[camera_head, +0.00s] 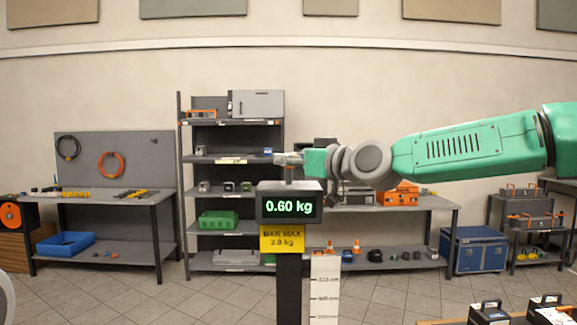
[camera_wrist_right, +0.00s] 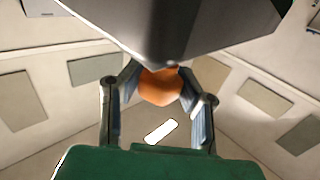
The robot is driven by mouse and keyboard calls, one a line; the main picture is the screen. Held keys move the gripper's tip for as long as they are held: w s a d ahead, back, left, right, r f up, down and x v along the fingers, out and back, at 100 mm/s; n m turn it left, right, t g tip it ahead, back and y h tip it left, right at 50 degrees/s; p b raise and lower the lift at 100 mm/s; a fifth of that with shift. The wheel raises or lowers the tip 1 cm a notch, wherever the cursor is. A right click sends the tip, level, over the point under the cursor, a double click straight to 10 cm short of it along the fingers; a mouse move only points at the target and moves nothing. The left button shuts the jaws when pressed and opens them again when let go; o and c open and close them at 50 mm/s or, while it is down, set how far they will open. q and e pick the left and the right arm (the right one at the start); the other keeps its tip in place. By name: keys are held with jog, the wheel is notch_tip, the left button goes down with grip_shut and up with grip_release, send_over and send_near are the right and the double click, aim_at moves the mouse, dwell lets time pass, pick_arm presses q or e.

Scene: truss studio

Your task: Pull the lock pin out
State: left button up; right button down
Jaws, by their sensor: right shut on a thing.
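A dark post (camera_head: 288,290) stands in front of me. It carries a display box (camera_head: 262,205) reading 0.60 kg and a yellow label reading BAR MAX 2.0 kg. My right arm comes in from the right, and my right gripper (camera_head: 283,158) is just above the box. In the right wrist view, my right gripper (camera_wrist_right: 160,92) is shut on an orange rounded piece (camera_wrist_right: 160,88), which looks like the lock pin's head. A dark grey block (camera_wrist_right: 190,30) covers the upper part of that view; the pin's shaft is not clear. My left gripper is not in view.
A shelf rack (camera_head: 232,123) stands behind the post. A workbench (camera_head: 105,198) with a blue bin (camera_head: 65,244) is at left. A blue chest (camera_head: 473,250) is at right. A white scale strip (camera_head: 324,290) hangs beside the post. Cased weights (camera_head: 489,311) stand at lower right.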

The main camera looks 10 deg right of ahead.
jog(key=c, duration=1.1)
grip_release()
jog(key=shift+w+d+r, duration=0.1)
jog(key=shift+r, duration=0.3)
jog(key=shift+f, duration=0.1)
jog(key=v, duration=1.2)
jog(key=shift+f, duration=0.2)
